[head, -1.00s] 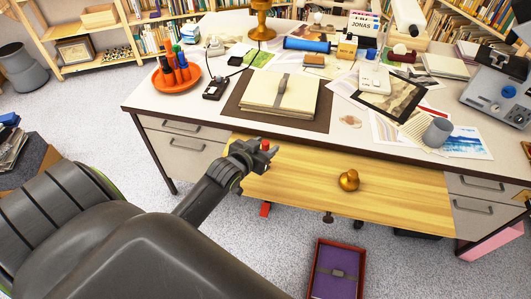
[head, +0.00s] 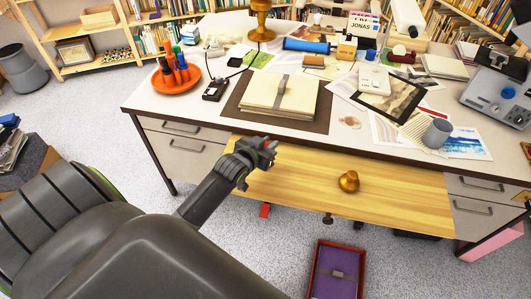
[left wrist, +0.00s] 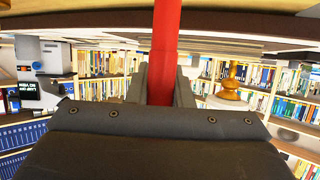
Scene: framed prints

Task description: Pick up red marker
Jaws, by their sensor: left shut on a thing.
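My left gripper (head: 268,150) is shut on the red marker (left wrist: 166,45). In the left wrist view the marker stands out between the two fingers (left wrist: 163,88) and runs up past the top edge. The gripper is in front of the desk, by the left part of the yellow wooden panel. My right gripper is not in view.
The desk (head: 205,127) holds an orange dish (head: 160,82) with several markers, a closed book (head: 262,92) and papers. A brass knob (head: 348,181) shows against the wooden panel (head: 300,190). A red-edged tray (head: 337,272) lies on the floor.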

